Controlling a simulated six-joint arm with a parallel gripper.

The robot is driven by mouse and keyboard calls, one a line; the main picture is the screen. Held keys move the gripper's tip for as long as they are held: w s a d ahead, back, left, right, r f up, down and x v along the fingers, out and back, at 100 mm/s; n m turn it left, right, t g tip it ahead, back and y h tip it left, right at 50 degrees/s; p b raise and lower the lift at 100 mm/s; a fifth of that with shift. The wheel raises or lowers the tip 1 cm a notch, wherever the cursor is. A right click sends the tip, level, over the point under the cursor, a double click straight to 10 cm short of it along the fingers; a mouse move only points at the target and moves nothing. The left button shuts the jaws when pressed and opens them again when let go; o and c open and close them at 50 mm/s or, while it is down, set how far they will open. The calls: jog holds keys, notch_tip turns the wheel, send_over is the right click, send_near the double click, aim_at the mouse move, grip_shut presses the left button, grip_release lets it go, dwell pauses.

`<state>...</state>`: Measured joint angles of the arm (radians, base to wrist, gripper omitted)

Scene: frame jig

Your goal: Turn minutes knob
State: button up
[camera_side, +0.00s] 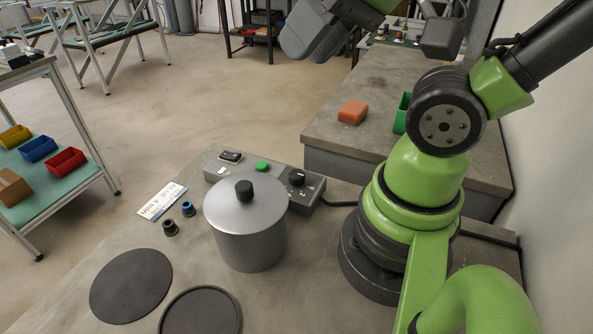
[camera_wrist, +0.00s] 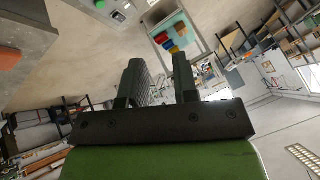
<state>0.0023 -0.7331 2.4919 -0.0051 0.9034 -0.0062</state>
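A grey control box (camera_side: 218,173) sits on the table behind a lidded metal pot. A black round knob (camera_side: 297,178) with markings around it is on the box's right part; its label is too small to read. A green button (camera_side: 262,166) and a dark switch (camera_side: 231,157) are further left. My gripper (camera_wrist: 159,68) shows in the wrist view with its two fingers apart and nothing between them. In the side view my arm's end is high at the top, well away from the box. Part of the box (camera_wrist: 117,14) shows at the wrist view's top edge.
The pot (camera_side: 246,240) stands in front of the box and hides part of it. An orange block (camera_side: 352,112) is on the bench behind.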

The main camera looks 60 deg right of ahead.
jog(key=o, duration=0.5)
jog(key=w+g, duration=0.1)
jog(key=w+d+f+g, duration=0.1)
jog(key=w+f+g, duration=0.1)
jog(key=shift+w+d+n+h, duration=0.4)
jog(key=n+g+h, duration=0.1)
jog(key=n+g, duration=0.2)
jog(key=g, duration=0.6)
send_over(296, 173)
jog(key=w, duration=0.4)
notch_tip(296, 173, down, 16)
jog(key=r, duration=0.1)
jog(key=x, duration=1)
jog(key=shift+w+d+f, duration=0.1)
jog(key=shift+f, duration=0.35)
jog(key=shift+c, duration=0.3)
jog(key=c, duration=0.9)
